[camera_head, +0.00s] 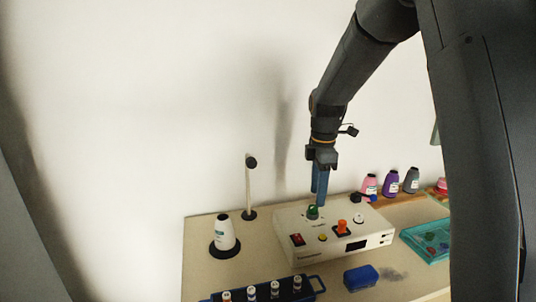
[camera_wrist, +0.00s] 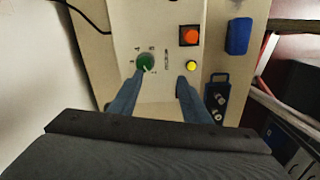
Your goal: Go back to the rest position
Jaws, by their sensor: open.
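My gripper (camera_head: 320,200) points down over the white control box (camera_head: 290,222), near its green knob (camera_head: 312,212). In the wrist view my gripper's two blue fingers (camera_wrist: 160,86) are spread apart with nothing between them. The green knob also shows in the wrist view (camera_wrist: 145,63), beside the left fingertip, with numbers around it. In the head view the fingertips are just above the knob; whether they touch it I cannot tell. An orange button (camera_wrist: 190,35) and a yellow button (camera_wrist: 191,66) are on the same panel.
A white bottle (camera_head: 223,235) stands on a black round base. A post (camera_head: 249,185) rises behind. A dark blue rack with vials (camera_head: 275,290), a blue block (camera_head: 361,278) and a teal tray (camera_head: 420,252) lie around the box. Several bottles (camera_head: 391,182) stand at the back right.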

